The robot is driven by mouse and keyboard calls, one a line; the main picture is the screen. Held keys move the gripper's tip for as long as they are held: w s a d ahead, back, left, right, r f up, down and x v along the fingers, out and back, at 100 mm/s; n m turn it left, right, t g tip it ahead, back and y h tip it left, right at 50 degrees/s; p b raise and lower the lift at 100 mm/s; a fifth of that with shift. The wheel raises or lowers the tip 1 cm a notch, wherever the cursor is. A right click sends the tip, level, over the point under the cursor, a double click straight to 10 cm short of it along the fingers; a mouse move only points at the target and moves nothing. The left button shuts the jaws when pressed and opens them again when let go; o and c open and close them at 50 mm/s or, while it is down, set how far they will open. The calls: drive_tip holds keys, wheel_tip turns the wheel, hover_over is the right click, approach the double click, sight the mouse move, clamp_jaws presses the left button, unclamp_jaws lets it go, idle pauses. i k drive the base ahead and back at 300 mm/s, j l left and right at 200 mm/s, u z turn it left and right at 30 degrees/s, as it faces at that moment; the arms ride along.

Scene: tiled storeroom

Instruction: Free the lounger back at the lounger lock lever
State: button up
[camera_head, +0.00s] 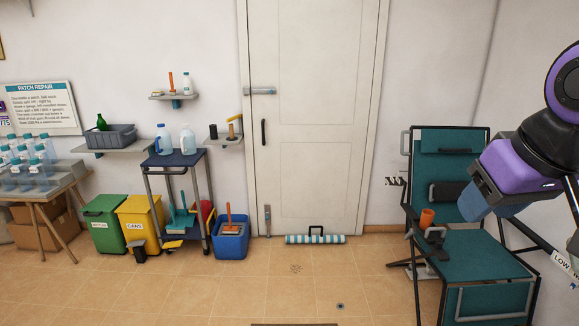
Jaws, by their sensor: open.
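The teal lounger (487,263) stands at the right, with a dark metal frame and its teal back (450,151) raised steeply. A dark grey pad lies across the lower part of the back. An orange cylindrical piece (427,218) stands at the lounger's left side, above a dark bracket (435,239); it may be the lock lever, but I cannot tell for sure. My gripper (482,206), at the end of the purple and black arm, is open in front of the lounger's back, right of the orange piece and apart from it. It hides part of the back and right frame.
A white strip marked "LOW" (563,258) is at the right edge. A closed door (312,120) has a striped roll (315,239) at its foot. A cart (175,158), a blue bucket (230,242) and bins stand at the left. The middle floor is mostly clear.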

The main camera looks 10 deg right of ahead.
sight(411, 230)
drive_tip(key=i+z, duration=0.15)
drive_tip(key=i, duration=0.45)
drive_tip(key=i+j+z, duration=0.1)
drive_tip(key=i, duration=0.5)
drive_tip(key=i+j+z, duration=0.15)
drive_tip(key=i, duration=0.4)
drive_tip(key=i+z, duration=0.25)
drive_tip(key=i+j+z, duration=0.1)
drive_tip(key=i+z, duration=0.15)
drive_tip(key=i, duration=0.2)
